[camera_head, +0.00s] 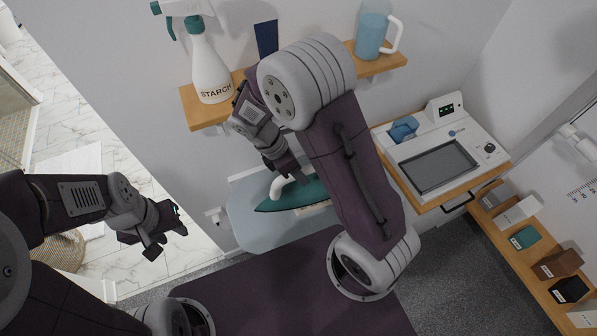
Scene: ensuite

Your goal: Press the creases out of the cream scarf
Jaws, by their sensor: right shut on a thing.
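A teal iron (303,194) with a white handle lies over the pale blue ironing board (246,226). My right gripper (284,176) is shut on the iron's handle. A small cream strip, which looks like part of the scarf (315,210), shows at the iron's lower edge. The rest of the scarf is hidden by the iron and my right arm, so I cannot see its creases. My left gripper (166,240) is open and empty, off to the left of the board and apart from it.
A wooden shelf (191,113) behind the board holds a starch spray bottle (210,76) and a blue-water jug (371,32). At right stands a white-topped unit (397,154) with a grey tray panel. Several small boxes line a lower shelf (517,252).

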